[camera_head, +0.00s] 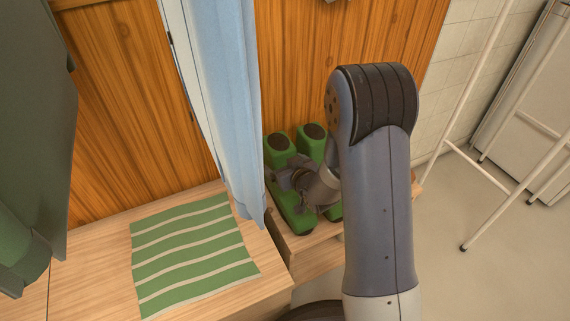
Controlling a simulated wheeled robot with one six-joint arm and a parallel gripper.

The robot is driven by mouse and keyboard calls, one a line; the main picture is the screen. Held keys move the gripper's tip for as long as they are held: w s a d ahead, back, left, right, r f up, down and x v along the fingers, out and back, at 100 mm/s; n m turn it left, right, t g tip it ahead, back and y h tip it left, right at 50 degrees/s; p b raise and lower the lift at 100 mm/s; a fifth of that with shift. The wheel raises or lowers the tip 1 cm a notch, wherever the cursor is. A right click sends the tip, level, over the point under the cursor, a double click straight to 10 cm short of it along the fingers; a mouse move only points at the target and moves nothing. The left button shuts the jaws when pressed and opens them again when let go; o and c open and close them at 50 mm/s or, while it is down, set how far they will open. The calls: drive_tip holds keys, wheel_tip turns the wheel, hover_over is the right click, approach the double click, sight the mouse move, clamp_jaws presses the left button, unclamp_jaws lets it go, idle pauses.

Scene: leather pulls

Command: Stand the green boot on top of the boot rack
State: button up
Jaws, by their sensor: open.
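Two green boots stand side by side just right of the curtain, with dark openings at their tops: a left one (279,144) and a right one (311,132). Their feet point toward the camera, and my arm partly covers them. They stand on a light wooden stand (303,248), which may be the boot rack; I cannot tell for sure. My gripper (284,180) is open, in front of the boots' shafts and close to them. I cannot tell whether it touches either boot.
A blue curtain (222,90) hangs just left of the boots. A wooden bench (200,297) with a green striped mat (190,250) is at lower left. Dark green hanging items (38,110) fill the left edge. A white frame (475,120) stands on open floor at right.

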drive_tip(key=p+v, duration=0.2)
drive_tip(key=v, duration=1)
drive_tip(key=shift+r, duration=0.2)
drive_tip(key=shift+c, duration=0.3)
